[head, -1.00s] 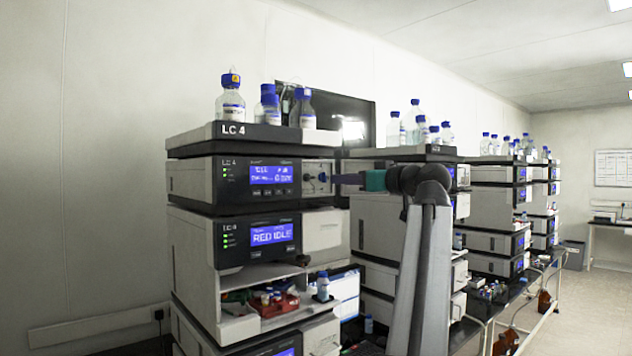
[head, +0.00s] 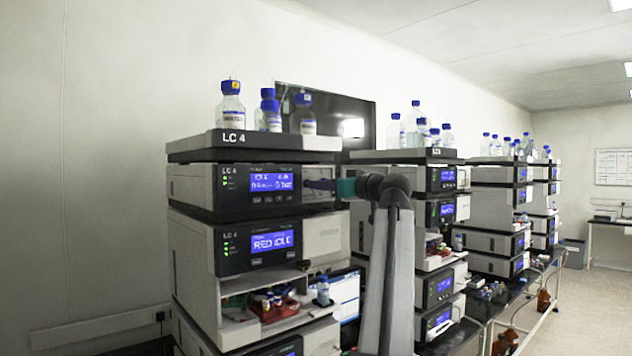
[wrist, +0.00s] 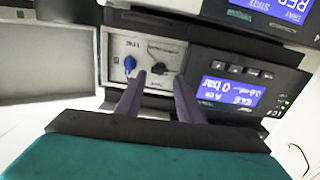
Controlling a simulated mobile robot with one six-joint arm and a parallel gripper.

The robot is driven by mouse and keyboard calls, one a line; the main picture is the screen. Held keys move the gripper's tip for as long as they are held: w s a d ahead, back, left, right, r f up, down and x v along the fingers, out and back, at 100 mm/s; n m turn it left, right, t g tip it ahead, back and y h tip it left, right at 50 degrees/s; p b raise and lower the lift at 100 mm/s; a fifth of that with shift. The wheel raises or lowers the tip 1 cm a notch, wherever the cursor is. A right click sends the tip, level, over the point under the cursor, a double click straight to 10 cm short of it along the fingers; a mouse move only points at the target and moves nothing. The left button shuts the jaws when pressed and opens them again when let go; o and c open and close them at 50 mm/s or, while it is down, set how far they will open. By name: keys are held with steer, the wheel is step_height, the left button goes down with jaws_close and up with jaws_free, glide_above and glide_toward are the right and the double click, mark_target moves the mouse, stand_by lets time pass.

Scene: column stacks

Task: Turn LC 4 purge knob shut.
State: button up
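The LC 4 pump module (head: 235,187) is the upper unit of the nearest stack, with a lit blue display (head: 271,181) reading 0 bar. In the wrist view, upside down, its pale valve panel (wrist: 115,50) carries a black knob (wrist: 160,68) and a blue knob (wrist: 130,64). I cannot read the labels to tell which is the purge knob. My gripper (wrist: 160,80) is open, its two dark fingers apart, with the black knob between the tips as seen. The left finger comes close to the blue knob. Contact cannot be told.
A tray of capped bottles (head: 240,141) tops the stack. Below is a second LC 4 module (head: 238,243) reading RED IDLE, then an open shelf with red items (head: 275,305). Another stack (head: 440,215) stands close behind my arm. The aisle floor (head: 590,315) is clear.

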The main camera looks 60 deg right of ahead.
steer(key=shift+p+x, duration=0.5)
steer(key=shift+x, duration=1.6)
steer(key=shift+c, duration=0.4)
steer(key=c, duration=0.7)
